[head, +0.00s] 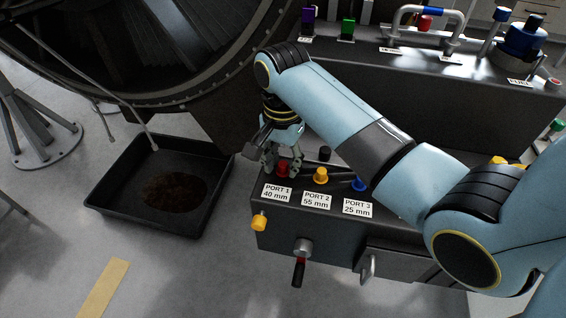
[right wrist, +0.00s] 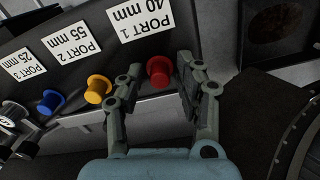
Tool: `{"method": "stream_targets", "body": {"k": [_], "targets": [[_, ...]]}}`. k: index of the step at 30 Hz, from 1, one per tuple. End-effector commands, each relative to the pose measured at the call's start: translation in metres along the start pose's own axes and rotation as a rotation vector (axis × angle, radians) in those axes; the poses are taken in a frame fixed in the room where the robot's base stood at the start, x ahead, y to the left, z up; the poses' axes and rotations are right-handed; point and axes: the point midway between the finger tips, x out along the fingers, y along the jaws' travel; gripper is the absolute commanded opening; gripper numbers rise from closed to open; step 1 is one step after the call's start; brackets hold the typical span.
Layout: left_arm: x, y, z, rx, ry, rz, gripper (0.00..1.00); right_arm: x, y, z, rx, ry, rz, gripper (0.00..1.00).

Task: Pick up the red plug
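The red plug (head: 283,170) sits at the panel place labelled PORT 1 40 mm, on top of the dark bench box. In the right wrist view the red plug (right wrist: 159,71) lies between and just beyond the fingertips of my right gripper (right wrist: 153,82). The fingers are spread, with a gap on each side of the plug. In the head view my right gripper (head: 282,158) points down over the plug and partly hides it. My left gripper is in neither view.
A yellow plug (head: 320,175) and a blue plug (head: 359,184) stand beside it at PORT 2 and PORT 3. A black tray (head: 130,203) with a dark stain lies on the floor at left. A large round engine casing (head: 215,93) stands behind.

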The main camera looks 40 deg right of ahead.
Motion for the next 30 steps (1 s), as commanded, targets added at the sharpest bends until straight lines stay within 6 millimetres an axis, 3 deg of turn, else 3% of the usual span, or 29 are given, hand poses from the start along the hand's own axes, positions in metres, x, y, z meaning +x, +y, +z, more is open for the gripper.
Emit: {"method": "stream_targets", "body": {"k": [1, 6, 20, 27, 30], "targets": [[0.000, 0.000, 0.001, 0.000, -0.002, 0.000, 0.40, 0.000, 0.000, 0.000, 0.000, 0.000, 0.000, 0.27], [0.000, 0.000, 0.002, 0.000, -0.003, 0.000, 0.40, 0.000, 0.000, 0.000, 0.000, 0.000, 0.000, 0.07], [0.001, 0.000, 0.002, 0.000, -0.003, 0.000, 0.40, -0.005, 0.000, -0.001, 0.000, 0.001, -0.001, 0.07], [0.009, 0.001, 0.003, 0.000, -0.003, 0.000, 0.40, -0.037, -0.001, -0.001, 0.001, 0.003, -0.004, 0.07], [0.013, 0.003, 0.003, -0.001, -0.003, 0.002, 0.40, -0.050, 0.014, -0.016, 0.003, 0.009, 0.002, 0.07]]}}
